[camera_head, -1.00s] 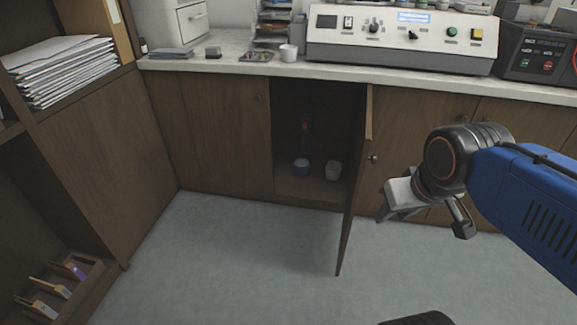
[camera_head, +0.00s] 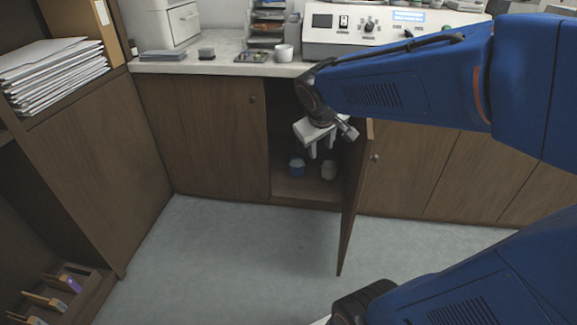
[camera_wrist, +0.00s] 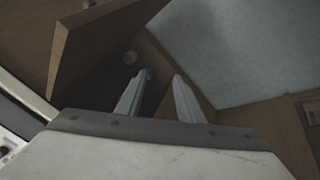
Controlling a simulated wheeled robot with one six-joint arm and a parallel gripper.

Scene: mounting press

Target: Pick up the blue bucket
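The blue bucket (camera_head: 297,168) is small and stands inside the open cupboard, on its floor toward the left. My gripper (camera_head: 321,155) is at the cupboard opening, pointing down, above and slightly right of the blue bucket. In the wrist view my gripper (camera_wrist: 157,80) has its two fingers apart with nothing held between them. It does not appear to touch the bucket.
A whitish bucket (camera_head: 329,170) stands just right of the blue one. The open cupboard door (camera_head: 351,205) juts out close to the right of my gripper. The counter (camera_head: 215,68) overhangs above. The floor (camera_head: 230,245) in front is clear.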

